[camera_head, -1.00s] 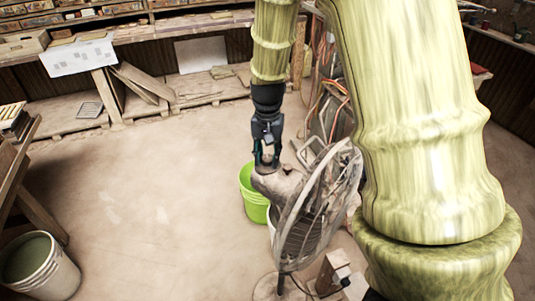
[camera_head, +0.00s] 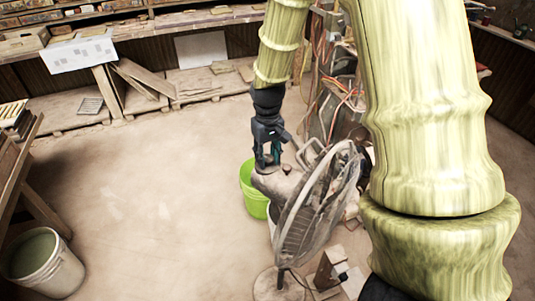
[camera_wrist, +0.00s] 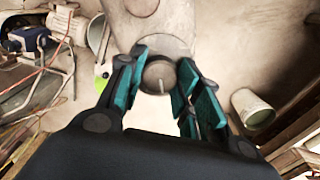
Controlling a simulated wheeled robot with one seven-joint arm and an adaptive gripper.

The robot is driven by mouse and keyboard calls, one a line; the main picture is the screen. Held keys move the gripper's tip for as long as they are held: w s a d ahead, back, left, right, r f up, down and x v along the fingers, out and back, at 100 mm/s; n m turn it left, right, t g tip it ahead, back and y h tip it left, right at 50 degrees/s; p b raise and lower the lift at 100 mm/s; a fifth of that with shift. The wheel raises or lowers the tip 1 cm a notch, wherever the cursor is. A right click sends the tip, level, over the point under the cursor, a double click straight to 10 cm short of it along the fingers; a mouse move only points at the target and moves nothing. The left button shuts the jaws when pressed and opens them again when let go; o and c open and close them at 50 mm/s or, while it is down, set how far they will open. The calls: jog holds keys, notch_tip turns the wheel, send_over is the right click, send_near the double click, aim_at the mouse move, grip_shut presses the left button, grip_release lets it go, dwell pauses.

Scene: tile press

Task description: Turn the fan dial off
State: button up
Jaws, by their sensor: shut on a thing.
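The fan (camera_head: 318,205) stands on the floor, its wire cage facing right and its dusty grey motor housing (camera_head: 275,183) to the left. My gripper (camera_head: 268,165) points down at the back end of this housing. In the wrist view, the round grey fan dial (camera_wrist: 158,74) lies between the teal fingertips of my gripper (camera_wrist: 160,78), which are shut on its sides. A pale mark on the dial points down in that picture. In the head view the dial is hidden by the fingers. A small dark knob (camera_head: 287,169) sits on top of the housing.
A green bucket (camera_head: 252,190) stands on the floor just behind the housing. Hoses and machinery (camera_head: 335,105) are behind the fan. A white bucket (camera_head: 43,262) stands at the lower left by a wooden rack. The floor left of the fan is open.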

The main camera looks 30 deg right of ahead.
aim_at(267, 157)
dwell(0.3)
jog(key=o, duration=1.1)
jog(key=shift+c, duration=0.2)
notch_tip(267, 157, up, 12)
dwell(0.5)
